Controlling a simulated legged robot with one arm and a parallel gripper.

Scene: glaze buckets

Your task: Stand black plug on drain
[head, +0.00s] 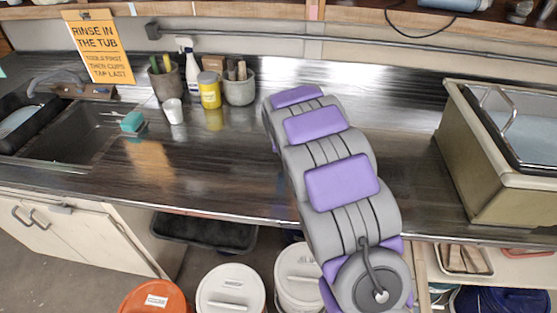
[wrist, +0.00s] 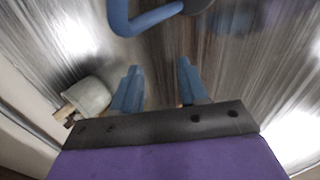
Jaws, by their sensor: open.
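I cannot make out the black plug or the drain in either view. A dark sink basin (head: 72,133) is set into the counter at the left of the head view. My gripper (wrist: 160,88) shows in the wrist view with its two blue fingers apart and nothing between them. It is over the streaked metal counter. In the head view my arm hides the gripper. A blue curved tube (wrist: 125,22) with a dark round end crosses the top of the wrist view; I cannot tell what it belongs to.
A grey crock (head: 239,88) with tools stands near the counter's back; it appears left of my fingers in the wrist view (wrist: 87,97). A yellow jar (head: 210,90), white cup (head: 173,111) and turquoise sponge (head: 131,122) stand farther left. A large bin (head: 500,190) stands right.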

